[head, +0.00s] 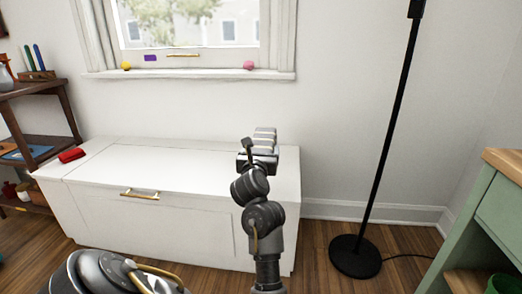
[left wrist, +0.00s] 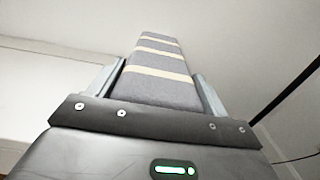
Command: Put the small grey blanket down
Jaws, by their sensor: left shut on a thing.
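The small grey blanket (head: 265,137) is a folded block with pale cream stripes. It shows in the head view above the right end of the white bench (head: 185,163), in front of the wall. My left gripper (head: 259,156) is shut on it. In the left wrist view the blanket (left wrist: 158,72) sits between both fingers and sticks out well beyond them. The white bench top (left wrist: 45,95) lies to the left in that view. I cannot tell whether the blanket touches the bench. My right gripper is not in view.
A red item (head: 72,155) lies at the bench's left end; the rest of its top looks clear. A black floor lamp (head: 355,257) stands right of the bench. A green cabinet (head: 485,225) is at the right, a brown shelf (head: 40,145) at the left.

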